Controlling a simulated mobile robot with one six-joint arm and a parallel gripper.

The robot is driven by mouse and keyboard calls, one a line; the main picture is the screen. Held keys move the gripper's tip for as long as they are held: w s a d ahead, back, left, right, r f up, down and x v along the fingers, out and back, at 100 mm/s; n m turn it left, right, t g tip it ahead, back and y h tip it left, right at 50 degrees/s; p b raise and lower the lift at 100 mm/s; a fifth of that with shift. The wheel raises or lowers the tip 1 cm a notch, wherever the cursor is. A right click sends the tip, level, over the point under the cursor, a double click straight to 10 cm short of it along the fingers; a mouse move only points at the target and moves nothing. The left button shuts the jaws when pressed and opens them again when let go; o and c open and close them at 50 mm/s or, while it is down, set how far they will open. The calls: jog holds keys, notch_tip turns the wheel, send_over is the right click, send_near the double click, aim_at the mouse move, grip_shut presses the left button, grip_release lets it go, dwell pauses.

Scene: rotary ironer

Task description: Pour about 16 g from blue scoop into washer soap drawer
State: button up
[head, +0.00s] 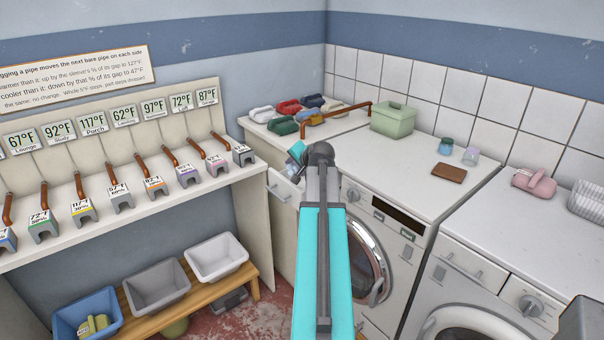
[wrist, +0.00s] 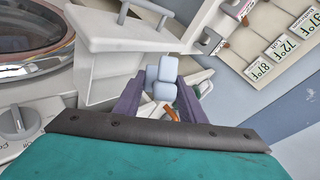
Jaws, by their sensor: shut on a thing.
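My gripper (head: 297,153) is over the left front edge of the washer (head: 390,222), beside the soap drawer (head: 284,190). The drawer is white with a bar handle and stands pulled out; its inside is mostly hidden. It also shows large at the upper left in the wrist view (wrist: 112,50). The purple fingers (wrist: 160,90) are shut on a pale blue, blocky thing (wrist: 162,76), which I take to be part of the blue scoop. The scoop's bowl, its tilt and any powder in it cannot be made out.
A green box (head: 393,120), two small jars (head: 446,146) and a brown block (head: 449,173) stand on the washer top. Folded cloths (head: 289,107) lie behind the drawer. A shelf (head: 130,215) with pipes and temperature signs runs along the left.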

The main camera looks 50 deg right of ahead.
jog(key=shift+s+d+r+m+t+y, duration=0.35)
jog(key=shift+d+r+m+t+y, duration=0.15)
jog(key=shift+m+t+y, duration=0.25)
dwell(3.8)
jog(key=shift+s+d+r+m+t+y, duration=0.2)
jog(key=shift+s+d+m+t+y, duration=0.1)
jog(key=shift+d+m+t+y, duration=0.3)
dwell(2.9)
